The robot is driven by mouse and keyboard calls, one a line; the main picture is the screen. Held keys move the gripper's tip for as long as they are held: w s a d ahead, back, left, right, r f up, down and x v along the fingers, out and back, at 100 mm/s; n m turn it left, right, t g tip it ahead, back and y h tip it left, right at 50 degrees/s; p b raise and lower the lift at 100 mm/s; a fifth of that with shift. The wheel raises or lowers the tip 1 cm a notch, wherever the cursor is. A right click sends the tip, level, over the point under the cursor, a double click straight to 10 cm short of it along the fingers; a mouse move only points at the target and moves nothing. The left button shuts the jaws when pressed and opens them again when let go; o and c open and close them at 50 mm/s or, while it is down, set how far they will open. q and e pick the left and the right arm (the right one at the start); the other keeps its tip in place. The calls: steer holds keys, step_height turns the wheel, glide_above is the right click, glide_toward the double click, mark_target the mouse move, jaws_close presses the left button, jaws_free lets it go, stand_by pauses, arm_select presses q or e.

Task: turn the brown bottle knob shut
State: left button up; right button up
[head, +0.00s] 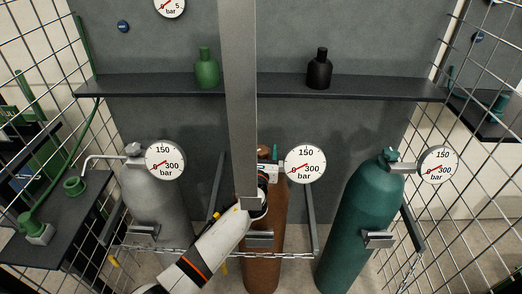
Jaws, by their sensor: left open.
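The brown bottle (262,270) stands upright in the middle, partly behind my left arm and a grey vertical post. A brown knob-like top (263,151) shows at its head, just right of the post. My left gripper (268,168) is at the bottle's neck, close below that top. It is open, and I cannot tell whether it touches the knob. A round gauge (305,164) sits right of the neck, its red needle visible. The knob's turn position cannot be made out. My right gripper is out of view.
The grey post (240,100) crosses the view before the brown bottle. A chain (180,250) runs across the front. A dark shelf (270,88) is behind; wire mesh flanks both sides.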

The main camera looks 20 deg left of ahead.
arm_select(q)
steer(key=shift+w, duration=0.35)
steer(key=shift+c, duration=0.6)
steer(key=c, duration=0.9)
steer(key=shift+o, duration=0.2)
